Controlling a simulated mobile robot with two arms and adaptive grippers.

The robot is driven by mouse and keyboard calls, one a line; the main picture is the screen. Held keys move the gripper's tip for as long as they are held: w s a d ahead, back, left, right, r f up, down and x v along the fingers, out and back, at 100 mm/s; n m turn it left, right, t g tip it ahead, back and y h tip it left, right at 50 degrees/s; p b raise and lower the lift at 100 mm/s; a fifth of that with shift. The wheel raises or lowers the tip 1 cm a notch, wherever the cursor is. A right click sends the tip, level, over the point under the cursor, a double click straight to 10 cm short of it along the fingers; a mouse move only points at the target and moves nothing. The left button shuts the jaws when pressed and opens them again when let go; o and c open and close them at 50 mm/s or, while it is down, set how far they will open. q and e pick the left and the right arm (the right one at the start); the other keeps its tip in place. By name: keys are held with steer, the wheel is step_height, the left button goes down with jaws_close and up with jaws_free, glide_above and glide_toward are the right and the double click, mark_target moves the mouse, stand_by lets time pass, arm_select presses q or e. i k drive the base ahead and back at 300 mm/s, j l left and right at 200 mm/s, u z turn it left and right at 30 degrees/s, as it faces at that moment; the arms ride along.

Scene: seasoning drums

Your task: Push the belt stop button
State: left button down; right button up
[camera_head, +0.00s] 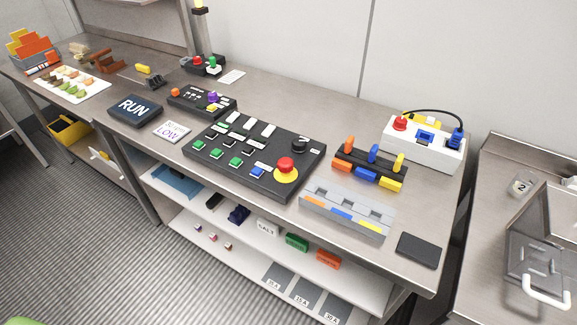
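A black control panel (312,160) lies on the steel bench near the middle. It carries a large red mushroom button on a yellow base (286,168), a blue button (257,173), several green buttons (235,162), white labels and a black knob (299,145). A smaller black box (203,102) behind it has an orange and a purple button. Another box at the back has a red button (197,62) and a green one. I cannot tell which is the belt stop button; the lettering is too small. Neither of my grippers is in view.
A RUN sign (135,110) and a LOW card (172,132) lie left of the panel. A lever rack (368,168), grey tray (346,208), white plug box (424,145) and dark pad (418,250) stand right. A shelf below holds small blocks.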

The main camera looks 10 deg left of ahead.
mark_target(212, 133)
steer(key=k+j, duration=0.1)
steer(key=j, duration=0.35)
steer(key=j+z, duration=0.15)
steer(key=j, duration=0.3)
steer(key=k+j, duration=0.2)
steer(key=j, duration=0.25)
steer(key=i+z, duration=0.05)
